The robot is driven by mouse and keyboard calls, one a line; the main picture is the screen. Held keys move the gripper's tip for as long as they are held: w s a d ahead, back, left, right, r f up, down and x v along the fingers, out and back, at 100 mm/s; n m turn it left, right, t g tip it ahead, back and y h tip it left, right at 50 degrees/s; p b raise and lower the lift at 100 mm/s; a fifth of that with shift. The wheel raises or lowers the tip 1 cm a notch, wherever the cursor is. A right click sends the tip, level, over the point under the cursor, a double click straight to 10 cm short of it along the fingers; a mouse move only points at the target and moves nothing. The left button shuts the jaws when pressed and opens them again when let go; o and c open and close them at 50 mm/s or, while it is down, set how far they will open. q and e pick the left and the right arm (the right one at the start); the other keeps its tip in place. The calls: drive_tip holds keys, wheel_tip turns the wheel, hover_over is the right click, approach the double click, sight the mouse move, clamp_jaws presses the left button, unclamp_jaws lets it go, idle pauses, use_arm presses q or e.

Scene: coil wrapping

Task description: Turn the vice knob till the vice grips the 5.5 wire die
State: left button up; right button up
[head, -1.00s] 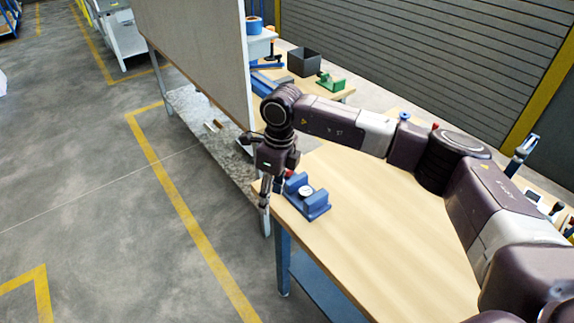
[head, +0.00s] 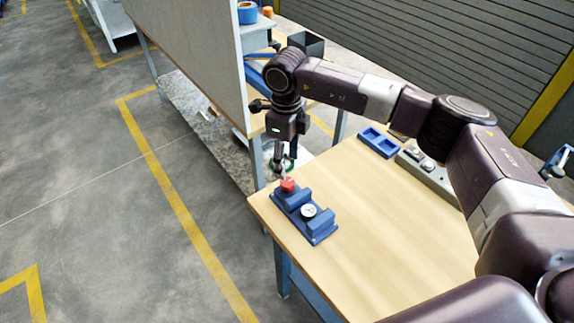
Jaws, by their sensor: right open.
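The blue vice (head: 321,228) lies on the wooden table near its left corner. Its red knob (head: 288,185) is at the far-left end. The 5.5 wire die (head: 309,211), a small pale disc with a dark centre, sits between the vice jaws; whether the jaws touch it cannot be told. My right gripper (head: 282,172) points down at the red knob, its fingertips right at or just behind it. It is open; part of the fingers is hard to make out. My left gripper is not in view.
A blue tray (head: 378,143) and a grey holder (head: 428,172) with round pieces stand at the table's far side. A tall grey panel (head: 190,55) rises at the back left. The middle of the wooden table (head: 385,225) is clear.

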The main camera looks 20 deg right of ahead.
sight(288, 182)
drive_tip(key=f+p, duration=0.1)
drive_tip(key=f, duration=0.1)
drive_tip(key=s+f+p, duration=0.1)
drive_tip(key=f, duration=0.2)
drive_tip(key=shift+s+a+p, duration=0.1)
drive_tip(key=shift+p, duration=0.2)
drive_tip(key=shift+w+f, duration=0.15)
drive_tip(key=shift+f, duration=0.35)
drive_tip(key=shift+w+f, duration=0.15)
drive_tip(key=shift+f, duration=0.35)
drive_tip(key=shift+w+f, duration=0.15)
drive_tip(key=shift+f, duration=0.05)
drive_tip(key=shift+c, duration=0.3)
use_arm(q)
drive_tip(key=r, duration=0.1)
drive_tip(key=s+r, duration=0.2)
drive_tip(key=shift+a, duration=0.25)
use_arm(e)
drive_tip(key=c, duration=1.1)
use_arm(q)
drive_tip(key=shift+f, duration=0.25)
use_arm(e)
drive_tip(key=shift+m, duration=0.3)
